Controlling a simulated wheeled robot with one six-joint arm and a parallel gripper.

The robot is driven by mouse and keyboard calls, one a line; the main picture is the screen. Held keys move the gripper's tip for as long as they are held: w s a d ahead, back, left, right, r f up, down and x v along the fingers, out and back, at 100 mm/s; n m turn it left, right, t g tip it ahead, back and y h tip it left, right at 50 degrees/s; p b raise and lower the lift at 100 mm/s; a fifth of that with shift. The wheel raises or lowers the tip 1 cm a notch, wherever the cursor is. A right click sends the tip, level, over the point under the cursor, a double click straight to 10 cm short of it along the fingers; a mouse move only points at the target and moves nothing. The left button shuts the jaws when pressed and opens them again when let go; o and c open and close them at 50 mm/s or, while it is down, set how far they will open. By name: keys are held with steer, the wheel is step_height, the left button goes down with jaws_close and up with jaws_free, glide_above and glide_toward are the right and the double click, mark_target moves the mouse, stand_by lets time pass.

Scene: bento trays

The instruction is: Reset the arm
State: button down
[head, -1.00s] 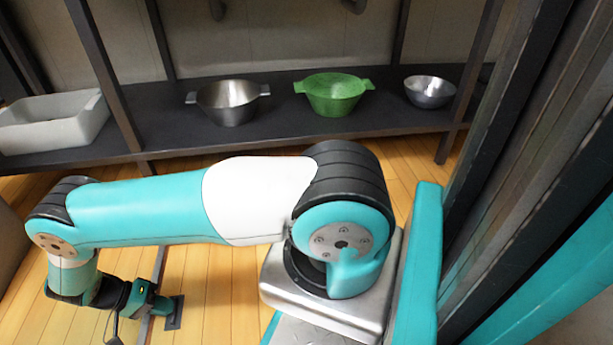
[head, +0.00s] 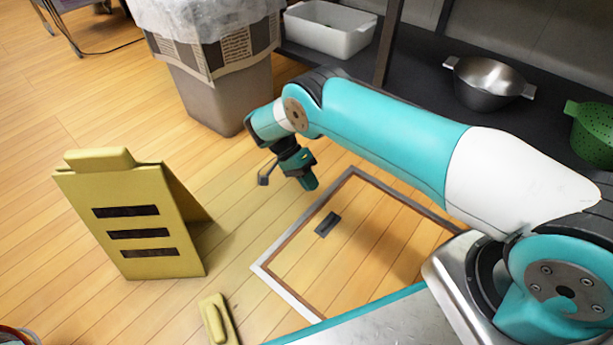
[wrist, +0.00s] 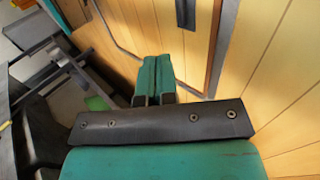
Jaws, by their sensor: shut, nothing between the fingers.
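My arm, teal and white, stretches from its base at the lower right of the head view toward the picture's middle. My gripper (head: 309,183) hangs at its end, over the wooden floor, pointing down. In the wrist view my gripper's two teal fingers (wrist: 154,92) lie side by side, closed together with nothing between them. A framed floor hatch (head: 265,270) with a dark handle plate (head: 327,224) lies to the right of and below my gripper. The dark plate also shows in the wrist view (wrist: 186,14).
A yellow floor sign (head: 135,215) stands at the left, with a yellow piece (head: 217,320) on the floor near it. A lined bin (head: 222,95) stands behind the arm. A low shelf holds a white basin (head: 330,32), a metal pot (head: 487,82) and a green colander (head: 594,133).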

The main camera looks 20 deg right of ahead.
step_height(320, 180, up, 34)
steer(key=n+t+y+p, duration=0.2)
steer(key=n+t+p, duration=0.2)
steer(key=n+p, duration=0.5)
steer(key=s+a+r+n+t+y+p, duration=0.1)
steer(key=s+r+n+p, duration=0.15)
steer(key=s+r, duration=0.35)
steer(key=s+a+r+n+t+y+p, duration=0.1)
steer(key=s+r+n+y+p, duration=0.15)
steer(key=r, duration=0.55)
steer(key=s+a+r+n+t+y+p, duration=0.1)
steer(key=s+r+n+y+p, duration=0.15)
steer(key=s+r, duration=0.45)
steer(key=s+a+r+n+t+y+p, duration=0.15)
steer(key=s+r+p, duration=0.25)
steer(key=s, duration=0.7)
step_height(320, 180, up, 37)
steer(key=p, duration=3.7)
steer(key=shift+w+d+r+n+g+h+p, duration=0.15)
steer(key=shift+w+d+n+g+h+p, duration=0.1)
steer(key=shift+n+g+h+p, duration=0.15)
